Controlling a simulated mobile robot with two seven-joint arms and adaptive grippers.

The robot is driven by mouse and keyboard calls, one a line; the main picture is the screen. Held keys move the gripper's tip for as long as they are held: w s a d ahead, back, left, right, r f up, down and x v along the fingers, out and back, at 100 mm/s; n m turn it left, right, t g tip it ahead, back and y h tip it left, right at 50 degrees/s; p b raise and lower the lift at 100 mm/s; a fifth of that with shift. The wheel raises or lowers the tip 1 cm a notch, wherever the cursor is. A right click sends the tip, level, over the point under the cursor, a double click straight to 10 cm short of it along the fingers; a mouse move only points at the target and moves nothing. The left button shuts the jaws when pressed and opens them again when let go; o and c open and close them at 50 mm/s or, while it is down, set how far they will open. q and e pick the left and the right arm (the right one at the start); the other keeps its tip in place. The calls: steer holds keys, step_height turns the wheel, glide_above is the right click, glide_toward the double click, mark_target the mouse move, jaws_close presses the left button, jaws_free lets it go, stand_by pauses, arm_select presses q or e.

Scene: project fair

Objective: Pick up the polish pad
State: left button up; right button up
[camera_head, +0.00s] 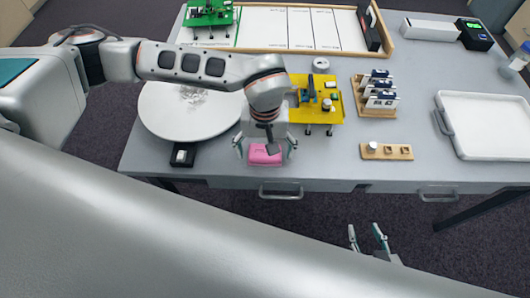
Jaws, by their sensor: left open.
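The pink polish pad (262,158) lies flat near the front edge of the grey table, above a drawer handle. My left gripper (265,149) is over the pad from above, its fingers spread, one to each side of it. The gripper's body hides the pad's back part. I cannot tell whether the fingers touch the pad. My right gripper (368,238) is low in front of the table, over the dark floor, with its fingers apart and nothing between them.
A white round plate (165,125) and a small black box (169,158) are to the left. A yellow board (328,113) on legs stands close behind right. Wooden holders (387,152), a white tray (485,140) and a divided board (290,48) are further off.

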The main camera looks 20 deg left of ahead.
mark_target(265, 151)
arm_select(q)
steer(key=c, duration=1.2)
steer(key=shift+r, duration=0.15)
step_height(265, 151, up, 20)
steer(key=shift+f+p, duration=0.1)
steer(key=shift+p, duration=0.35)
steer(key=o, duration=0.5)
steer(key=c, duration=0.4)
